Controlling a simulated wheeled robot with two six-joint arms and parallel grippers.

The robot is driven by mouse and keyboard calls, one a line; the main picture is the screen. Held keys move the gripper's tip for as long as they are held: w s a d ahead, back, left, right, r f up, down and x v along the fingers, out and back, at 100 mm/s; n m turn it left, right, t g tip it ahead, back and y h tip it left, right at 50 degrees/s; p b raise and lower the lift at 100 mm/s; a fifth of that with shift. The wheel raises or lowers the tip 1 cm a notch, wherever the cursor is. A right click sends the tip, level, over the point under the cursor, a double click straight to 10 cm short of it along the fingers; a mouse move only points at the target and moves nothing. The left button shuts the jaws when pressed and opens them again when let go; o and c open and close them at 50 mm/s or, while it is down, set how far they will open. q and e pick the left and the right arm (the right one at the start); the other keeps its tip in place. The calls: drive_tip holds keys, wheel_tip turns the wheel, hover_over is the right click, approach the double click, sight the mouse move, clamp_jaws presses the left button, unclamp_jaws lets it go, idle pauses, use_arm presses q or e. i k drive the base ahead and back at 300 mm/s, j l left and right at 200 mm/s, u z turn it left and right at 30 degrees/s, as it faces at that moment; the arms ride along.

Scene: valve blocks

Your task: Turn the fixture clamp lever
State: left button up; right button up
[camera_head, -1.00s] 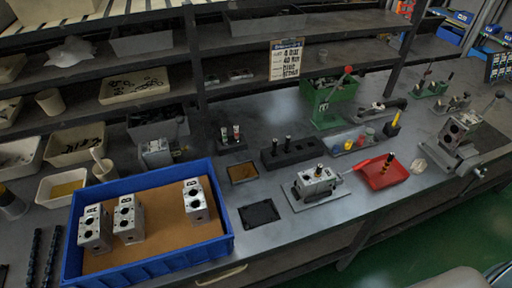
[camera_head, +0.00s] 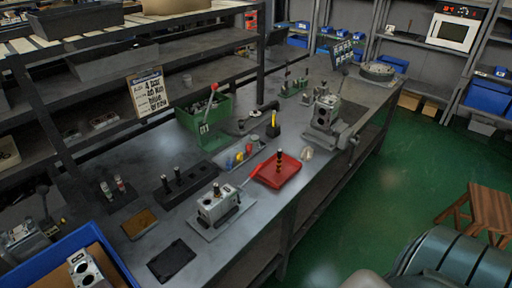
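A grey fixture (camera_head: 217,207) with a valve block in it stands on a plate on the bench, left of the middle of the picture. A lever with a red handle (camera_head: 256,170) sticks out from its right side, angled up toward a red tray (camera_head: 278,171). The handle's end is close to the tray's left edge; I cannot tell whether they touch. Neither of my grippers is in view, so nothing is seen near the lever.
A blue crate (camera_head: 105,262) with a valve block is at the lower left. A black block with pegs (camera_head: 183,187) and a green bin (camera_head: 203,123) stand behind the fixture. A grey vise (camera_head: 326,125) is farther right. Green floor (camera_head: 385,205) is open beyond the bench edge.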

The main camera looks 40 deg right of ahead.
sight(260, 165)
drive_tip(key=z, duration=1.1)
drive_tip(key=l+z, duration=0.15)
drive_tip(key=l, duration=0.1)
